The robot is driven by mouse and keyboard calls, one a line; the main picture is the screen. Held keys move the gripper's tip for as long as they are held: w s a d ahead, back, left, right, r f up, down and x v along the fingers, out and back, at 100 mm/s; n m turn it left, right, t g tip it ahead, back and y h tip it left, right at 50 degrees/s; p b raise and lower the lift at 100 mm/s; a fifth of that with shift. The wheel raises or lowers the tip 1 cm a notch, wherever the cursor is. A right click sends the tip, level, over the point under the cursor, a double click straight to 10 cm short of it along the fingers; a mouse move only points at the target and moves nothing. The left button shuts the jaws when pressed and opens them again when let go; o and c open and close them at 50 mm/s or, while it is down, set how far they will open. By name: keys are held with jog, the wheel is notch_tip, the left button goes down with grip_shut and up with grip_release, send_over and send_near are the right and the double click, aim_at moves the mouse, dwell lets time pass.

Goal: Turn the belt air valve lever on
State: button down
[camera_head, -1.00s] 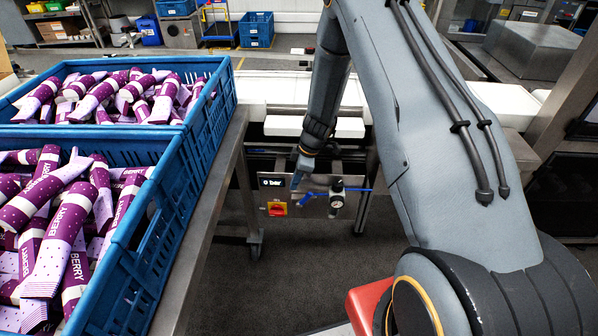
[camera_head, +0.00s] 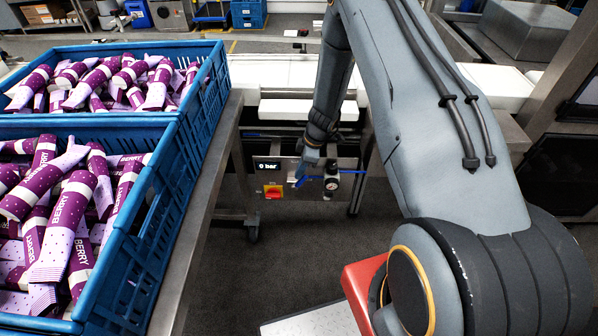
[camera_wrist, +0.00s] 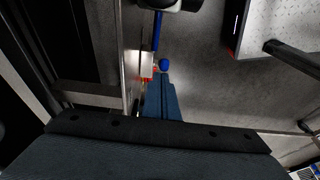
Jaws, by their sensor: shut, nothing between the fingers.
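The valve panel (camera_head: 297,191) hangs below the belt, with a small screen (camera_head: 267,165) reading "0 bar". The blue valve lever (camera_head: 318,178) shows as a thin blue bar, nearly level, on the panel's right half beside a round gauge (camera_head: 331,184). My gripper (camera_head: 301,173) is in front of the panel at the lever's left side, shut and empty. In the wrist view the closed fingers (camera_wrist: 162,98) point towards a blue rounded end (camera_wrist: 164,66) and the blue bar (camera_wrist: 157,30). I cannot tell whether they touch it.
A red and yellow switch (camera_head: 273,191) sits on the panel left of my gripper. Blue crates (camera_head: 165,185) of purple-wrapped lollies stand on a metal table at left. The white belt (camera_head: 285,72) runs above the panel. The floor below is clear.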

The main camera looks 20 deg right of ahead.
aim_at(307, 176)
jog(key=shift+d, duration=0.15)
jog(key=d+b, duration=0.1)
jog(key=f+b, duration=0.1)
jog(key=d+b, duration=0.1)
jog(key=shift+s+d+f+b, duration=0.25)
jog(key=shift+s+d+b, duration=0.05)
jog(key=shift+s+b, duration=0.05)
jog(key=d+f+b, duration=0.1)
jog(key=b, duration=0.1)
jog(key=s+d+f+b, duration=0.1)
jog(key=b, duration=0.2)
jog(key=shift+d+f, duration=0.25)
jog(key=shift+d, duration=0.1)
jog(key=shift+b, duration=0.35)
